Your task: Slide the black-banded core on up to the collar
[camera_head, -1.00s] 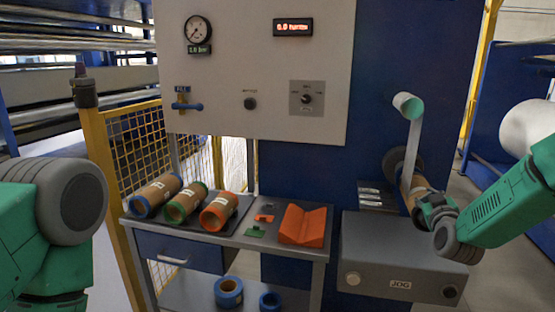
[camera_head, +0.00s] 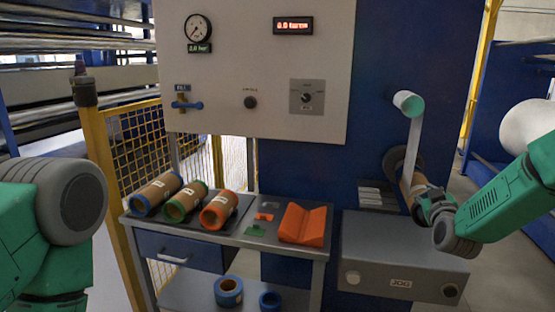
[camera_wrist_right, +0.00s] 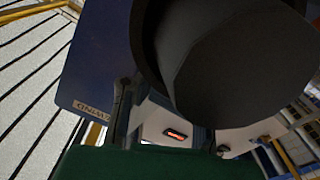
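The brown core (camera_head: 413,188) lies along the spindle line at the right, in front of the dark round collar (camera_head: 392,162). My right gripper (camera_head: 432,203) is around its near end, fingers apart across it, and seems shut on it. In the right wrist view a large dark round end (camera_wrist_right: 240,60), which looks like the black-banded end, fills the upper right beside my fingers. Its contact with the fingers is partly hidden. I cannot tell what gap separates core and collar. My left arm shows at the left edge, but its gripper is out of view.
Blue-, green- and orange-ended cores (camera_head: 187,200) lie on a dark tray on the bench. An orange V-block (camera_head: 303,224) stands beside them. The grey JOG box (camera_head: 400,255) sits below my right gripper. A pale strip (camera_head: 414,135) hangs from the roller above the core.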

